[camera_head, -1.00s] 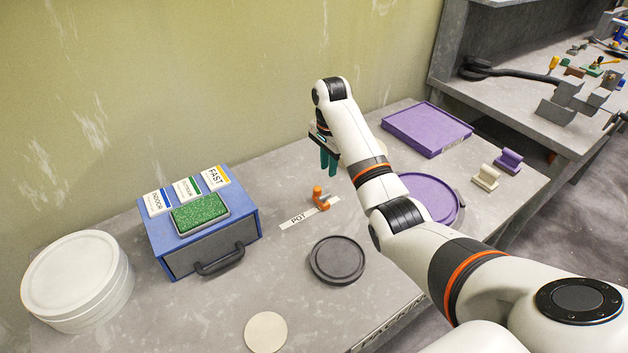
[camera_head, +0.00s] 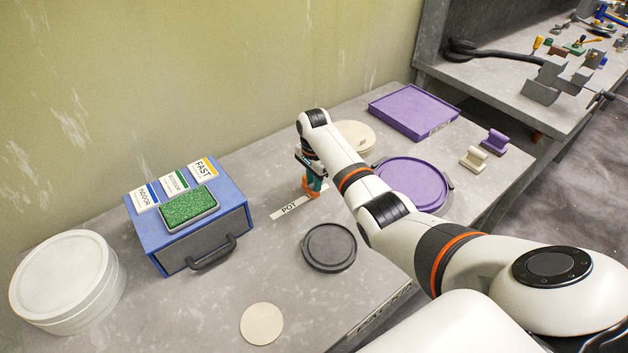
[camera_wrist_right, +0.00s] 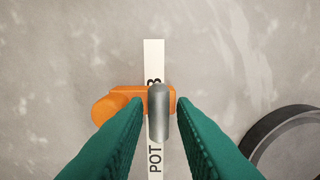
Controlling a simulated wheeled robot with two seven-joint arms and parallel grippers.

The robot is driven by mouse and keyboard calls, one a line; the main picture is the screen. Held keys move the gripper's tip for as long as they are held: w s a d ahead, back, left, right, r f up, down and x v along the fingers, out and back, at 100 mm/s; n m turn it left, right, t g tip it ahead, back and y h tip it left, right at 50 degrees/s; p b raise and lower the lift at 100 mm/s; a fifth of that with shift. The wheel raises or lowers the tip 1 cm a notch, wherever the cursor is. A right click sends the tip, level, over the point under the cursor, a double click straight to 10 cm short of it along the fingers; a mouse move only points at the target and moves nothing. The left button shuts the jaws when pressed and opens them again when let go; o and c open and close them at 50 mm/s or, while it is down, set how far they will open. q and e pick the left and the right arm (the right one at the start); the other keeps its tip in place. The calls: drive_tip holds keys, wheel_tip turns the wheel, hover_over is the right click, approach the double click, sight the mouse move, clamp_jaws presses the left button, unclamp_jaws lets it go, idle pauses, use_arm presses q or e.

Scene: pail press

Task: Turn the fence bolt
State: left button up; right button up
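The fence bolt is an orange handle (camera_wrist_right: 112,106) with a grey metal pin (camera_wrist_right: 159,112) across its right end. It sits over a white strip (camera_wrist_right: 154,55) lettered POT on the grey table. In the head view the orange bolt (camera_head: 311,191) shows just under my right gripper (camera_head: 313,181) and is partly hidden by it. In the wrist view my right gripper (camera_wrist_right: 160,104) has its green fingers on either side of the pin end, with gaps between fingers and pin. It is open. My left gripper is not in view.
A blue box (camera_head: 240,205) with labelled cards and a green pad stands left. A dark round dish (camera_head: 329,247) is in front of the strip. A purple round tray (camera_head: 412,184) and cream discs (camera_head: 357,134) lie right of and behind my right arm.

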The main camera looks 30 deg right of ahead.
drive_tip(key=shift+f, duration=0.1)
clamp_jaws()
drive_tip(key=n+p, duration=0.2)
drive_tip(key=shift+r+n, duration=0.2)
drive_tip(key=shift+n, duration=0.2)
drive_tip(key=n+p, duration=0.2)
drive_tip(key=n, duration=0.1)
drive_tip(key=shift+n, duration=0.3)
drive_tip(key=n+p, duration=0.1)
drive_tip(key=n, duration=0.3)
drive_tip(key=shift+f, duration=0.1)
drive_tip(key=shift+w+n+p, duration=0.1)
drive_tip(key=shift+n+p, duration=0.2)
drive_tip(key=shift+n, duration=2.2)
